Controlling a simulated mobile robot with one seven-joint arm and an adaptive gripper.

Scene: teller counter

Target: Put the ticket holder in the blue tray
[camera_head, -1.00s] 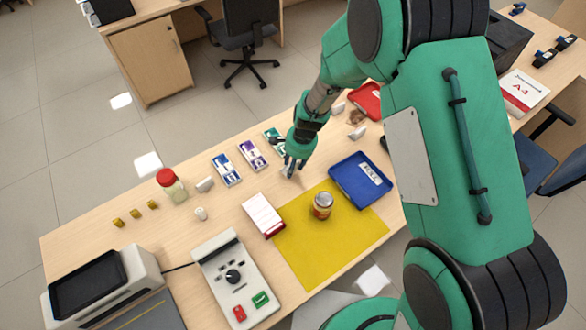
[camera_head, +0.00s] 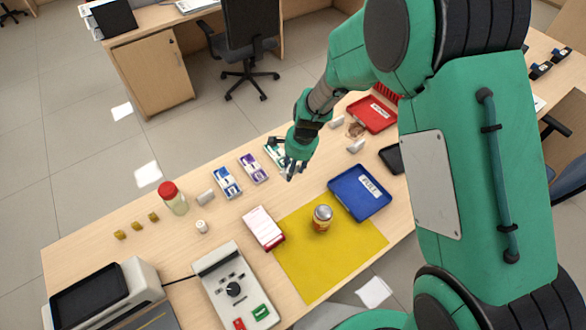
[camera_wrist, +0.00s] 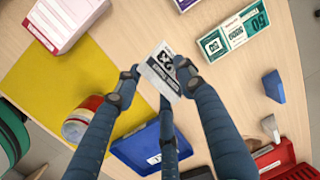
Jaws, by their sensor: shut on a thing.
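The ticket holder (camera_wrist: 160,66) is a small white piece with a dark number 23 on its face, held tilted between my fingers in the wrist view. My gripper (camera_wrist: 158,76) is shut on it. In the head view my gripper (camera_head: 292,168) is over the counter, left of the blue tray; the holder is hard to make out there. The blue tray (camera_head: 363,207) has a white label and lies at the yellow mat's back right corner. It also shows in the wrist view (camera_wrist: 128,150), below the holder and partly behind my fingers.
A can (camera_head: 322,218) stands on the yellow mat (camera_head: 310,270), left of the tray. A red-edged white pad (camera_head: 262,226) lies beside the mat. Banknote bundles (camera_head: 253,168) lie left of my gripper. A red tray (camera_head: 372,118) and a dark device (camera_head: 391,158) are farther right.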

